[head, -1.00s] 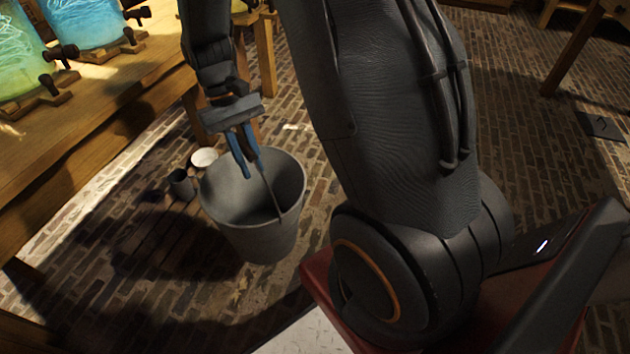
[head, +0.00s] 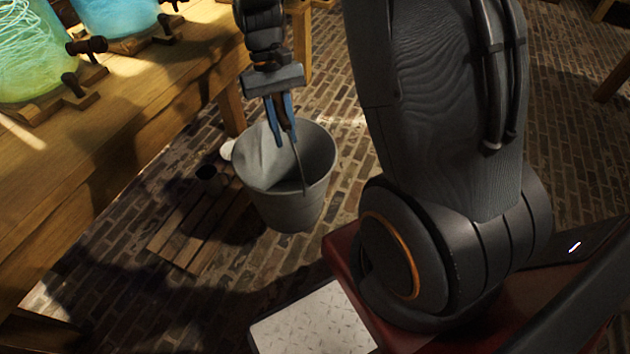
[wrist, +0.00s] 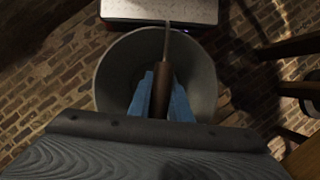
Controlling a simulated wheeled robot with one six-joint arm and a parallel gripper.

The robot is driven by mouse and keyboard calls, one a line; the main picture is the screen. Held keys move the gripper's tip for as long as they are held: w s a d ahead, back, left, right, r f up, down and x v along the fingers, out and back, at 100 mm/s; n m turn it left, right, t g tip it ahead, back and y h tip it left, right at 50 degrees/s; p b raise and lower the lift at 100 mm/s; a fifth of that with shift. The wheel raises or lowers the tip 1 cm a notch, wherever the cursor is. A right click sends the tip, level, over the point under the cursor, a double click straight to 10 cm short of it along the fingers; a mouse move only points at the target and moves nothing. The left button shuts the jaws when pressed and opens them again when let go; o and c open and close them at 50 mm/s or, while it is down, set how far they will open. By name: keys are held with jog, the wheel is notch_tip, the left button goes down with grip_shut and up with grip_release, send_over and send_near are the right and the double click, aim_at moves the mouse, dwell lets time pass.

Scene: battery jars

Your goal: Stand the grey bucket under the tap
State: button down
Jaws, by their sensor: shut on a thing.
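The grey bucket (head: 290,205) hangs from my gripper (head: 284,138) above the brick floor in the head view. My blue fingers are shut on the wooden grip of its thin wire handle. In the wrist view the bucket (wrist: 205,85) opens below the fingers (wrist: 160,98), and the brown grip (wrist: 160,85) sits between them. The bucket looks roughly upright and its visible inside looks empty. Dark taps (head: 88,45) show on the jars at the bench, another tap (head: 170,22) beside the blue jar. I cannot tell which tap is meant.
A slatted wooden pallet (head: 185,235) lies on the floor left of the bucket, with a dark mug (head: 209,178) and a white round thing (head: 227,150) by it. The wooden bench (head: 120,120) with green and blue jars (head: 35,55) runs along the left. Brick floor is open behind.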

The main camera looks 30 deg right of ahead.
jog(key=w+d+f+m+t+y, duration=0.1)
jog(key=w+d+f+m+t, duration=0.35)
jog(key=w+d+m, duration=0.7)
jog(key=w+d+f+m+t+y, duration=0.2)
jog(key=w+d+f+m+t, duration=0.35)
jog(key=m, duration=1.05)
notch_tip(320, 180, down, 9)
jog(key=d+g+b, duration=0.1)
jog(key=d+b, duration=0.1)
jog(key=b, duration=0.2)
jog(key=shift+f+g+h, duration=0.15)
jog(key=shift+g+h, duration=0.25)
jog(key=shift+w+d, duration=0.1)
jog(key=c, duration=2.1)
grip_release()
jog(key=shift+f, duration=0.15)
jog(key=o, duration=0.5)
jog(key=shift+c, duration=0.2)
